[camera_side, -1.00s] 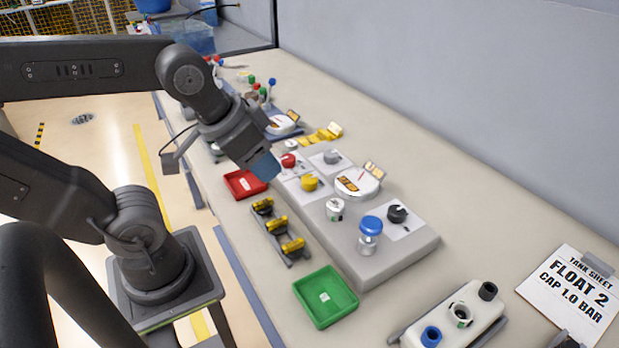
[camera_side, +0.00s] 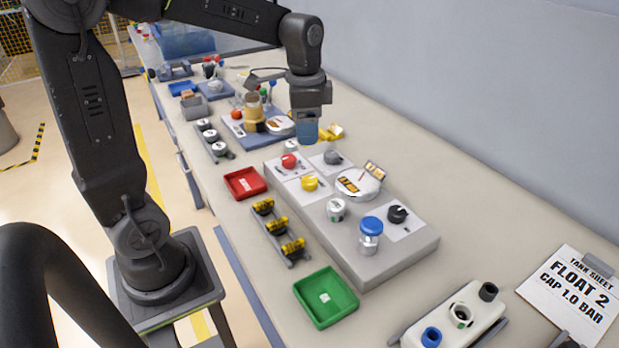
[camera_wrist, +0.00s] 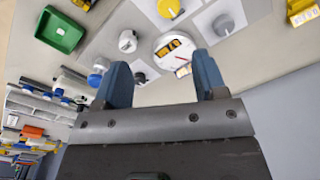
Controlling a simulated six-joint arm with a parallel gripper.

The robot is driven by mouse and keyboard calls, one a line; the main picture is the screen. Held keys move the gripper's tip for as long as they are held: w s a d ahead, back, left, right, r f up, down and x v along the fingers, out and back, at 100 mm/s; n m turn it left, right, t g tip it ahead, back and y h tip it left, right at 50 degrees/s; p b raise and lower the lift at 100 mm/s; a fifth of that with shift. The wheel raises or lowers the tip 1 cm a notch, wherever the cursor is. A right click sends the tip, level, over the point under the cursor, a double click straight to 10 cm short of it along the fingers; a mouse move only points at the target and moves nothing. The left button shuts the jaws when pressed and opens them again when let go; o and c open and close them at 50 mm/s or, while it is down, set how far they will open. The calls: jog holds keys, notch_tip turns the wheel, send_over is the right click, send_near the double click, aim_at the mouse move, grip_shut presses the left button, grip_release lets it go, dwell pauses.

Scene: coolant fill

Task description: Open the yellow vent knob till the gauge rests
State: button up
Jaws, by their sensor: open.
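The yellow vent knob (camera_side: 310,183) sits on a white plate on the grey panel block, near its left edge; it also shows at the top of the wrist view (camera_wrist: 169,8). The round white gauge (camera_side: 358,182) is to its right, with a tilted display beside it. The gauge also shows in the wrist view (camera_wrist: 168,60), where its reading is too small to tell. My gripper (camera_side: 305,135) hangs above the far end of the panel, apart from the knobs. Its two blue fingers (camera_wrist: 162,82) are open with nothing between them.
A red knob (camera_side: 289,160), a grey knob (camera_side: 333,157), a black knob (camera_side: 397,213) and a blue-capped part (camera_side: 371,228) stand on the panel. A red tray (camera_side: 245,182) and green tray (camera_side: 326,297) lie left of it. A tank sheet (camera_side: 573,290) reads FLOAT 2, CAP 1.0 BAR.

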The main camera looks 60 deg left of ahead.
aim_at(310, 179)
jog(key=shift+m+g, duration=0.3)
jog(key=shift+m, duration=0.1)
jog(key=f, duration=0.5)
jog(key=w+a+f, duration=0.1)
jog(key=f, duration=0.9)
jog(key=shift+w+a, duration=0.25)
jog(key=c, duration=0.9)
